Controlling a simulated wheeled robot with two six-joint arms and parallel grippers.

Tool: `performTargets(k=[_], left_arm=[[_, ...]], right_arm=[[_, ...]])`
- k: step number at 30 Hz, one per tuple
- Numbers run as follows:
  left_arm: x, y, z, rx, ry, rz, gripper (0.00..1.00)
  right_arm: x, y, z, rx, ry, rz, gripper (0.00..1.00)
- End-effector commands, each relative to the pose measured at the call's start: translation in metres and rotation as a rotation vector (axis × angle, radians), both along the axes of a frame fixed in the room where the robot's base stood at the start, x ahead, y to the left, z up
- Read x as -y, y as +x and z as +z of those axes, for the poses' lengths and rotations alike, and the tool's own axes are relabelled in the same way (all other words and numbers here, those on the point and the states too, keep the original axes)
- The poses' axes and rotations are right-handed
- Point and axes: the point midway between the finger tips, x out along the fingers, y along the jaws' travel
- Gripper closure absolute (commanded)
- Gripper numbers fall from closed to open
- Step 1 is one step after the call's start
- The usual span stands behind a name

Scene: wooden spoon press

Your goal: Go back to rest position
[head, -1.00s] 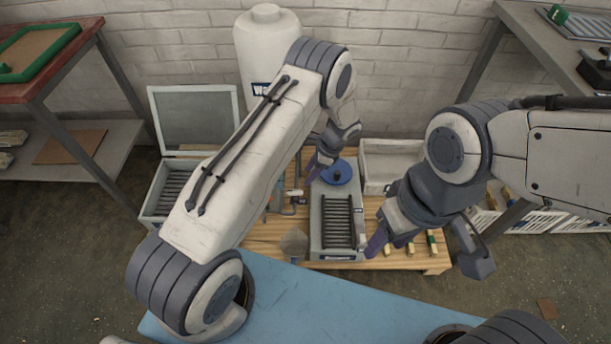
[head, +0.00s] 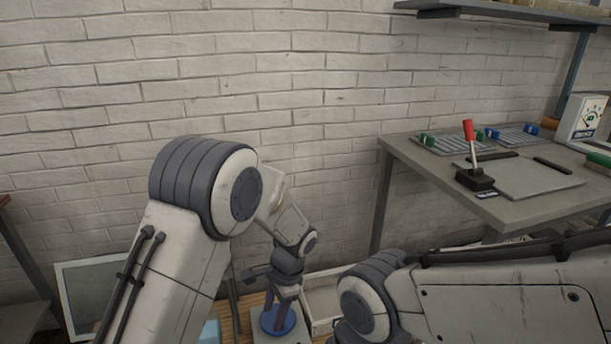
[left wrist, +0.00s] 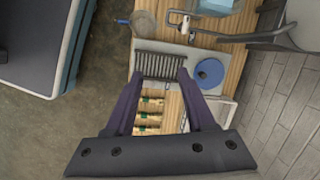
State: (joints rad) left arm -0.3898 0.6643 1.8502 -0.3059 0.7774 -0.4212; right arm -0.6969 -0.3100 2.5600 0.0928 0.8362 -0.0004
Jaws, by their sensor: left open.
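My left gripper (head: 282,302) hangs pointing down over the low wooden bench in the head view. In the left wrist view its two purple fingers (left wrist: 158,78) are spread apart with nothing between them. Below them lies a grey device with a dark slotted grate (left wrist: 158,64) and a round blue disc (left wrist: 209,73). The blue disc also shows in the head view (head: 276,322), partly behind the fingers. My right arm reaches in from the right, but its gripper is outside the picture.
A grey worktable (head: 520,200) with a red-handled lever tool (head: 472,160) stands at the right. A pale open box (head: 325,290) sits beside the blue disc. A brick wall (head: 290,90) closes the back. Several wooden-handled tools (left wrist: 150,115) lie near the grate.

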Motion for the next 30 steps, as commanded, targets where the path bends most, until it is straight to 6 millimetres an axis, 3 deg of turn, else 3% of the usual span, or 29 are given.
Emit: performTargets(k=[1,3,9,18,23,24,30], left_arm=[[0.011,-0.017,0.025,0.025,-0.026,0.029,0.45],[0.022,-0.044,0.052,0.044,-0.061,0.080,0.45],[0.038,-0.128,0.110,0.079,-0.168,0.220,0.45],[0.034,-0.219,0.138,0.077,-0.283,0.359,0.45],[0.027,-0.256,0.141,0.066,-0.331,0.414,0.45],[0.028,-0.252,0.161,0.065,-0.325,0.415,0.45],[0.028,-0.251,0.203,0.065,-0.323,0.413,0.45]], right_arm=[[0.000,0.000,0.000,0.000,0.000,0.000,0.50],[0.000,0.000,0.000,0.000,0.000,0.000,0.50],[0.000,0.000,0.000,0.000,0.000,0.000,0.50],[0.000,0.000,0.000,0.000,0.000,0.000,0.50],[0.000,0.000,0.000,0.000,0.000,0.000,0.50],[0.000,0.000,0.020,-0.001,-0.001,0.000,0.50],[0.000,0.000,0.062,0.001,0.001,0.000,0.50]])
